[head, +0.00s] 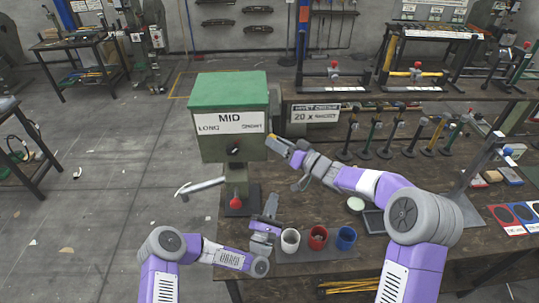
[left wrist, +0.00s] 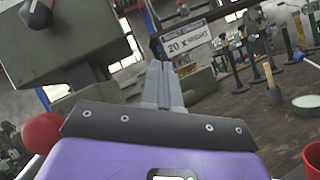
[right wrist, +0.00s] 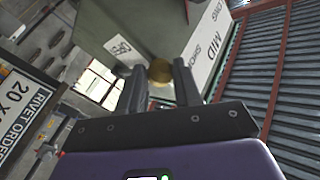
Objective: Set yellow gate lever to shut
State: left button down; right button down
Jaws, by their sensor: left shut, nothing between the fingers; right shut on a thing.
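The yellow gate lever shows as a round yellow-brown knob (right wrist: 159,71) between the fingertips of my right gripper (right wrist: 158,78) in the right wrist view. My right gripper is shut on it, beside the right side of the green-topped press box (head: 228,90). In the head view my right gripper (head: 277,143) hides most of the lever. A small white label (right wrist: 118,47) is on the box side near the knob; its text is not clear. My left gripper (head: 270,205) is shut and empty, low beside the press; its closed fingers show in the left wrist view (left wrist: 163,85).
The box front has a MID/LONG/SHORT plate (head: 229,123) and a black selector knob (head: 235,149). A red ball (head: 235,203) and a silver handle (head: 202,187) are below. White (head: 290,240), red (head: 317,237) and blue (head: 345,238) cups stand on the bench close to my left gripper.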

pick_arm(q)
jog(key=w+r+n+t+y, duration=0.2)
jog(key=w+r+n, duration=0.1)
jog(key=r, duration=0.4)
jog(key=w+r+n+t+y, duration=0.2)
jog(key=w+r+n, duration=0.2)
jog(key=r, duration=0.3)
jog(key=shift+a+r+n, duration=0.3)
pick_arm(e)
jog(key=shift+w+d, duration=0.1)
jog(key=shift+d, duration=0.15)
pick_arm(q)
jog(key=shift+w, duration=0.1)
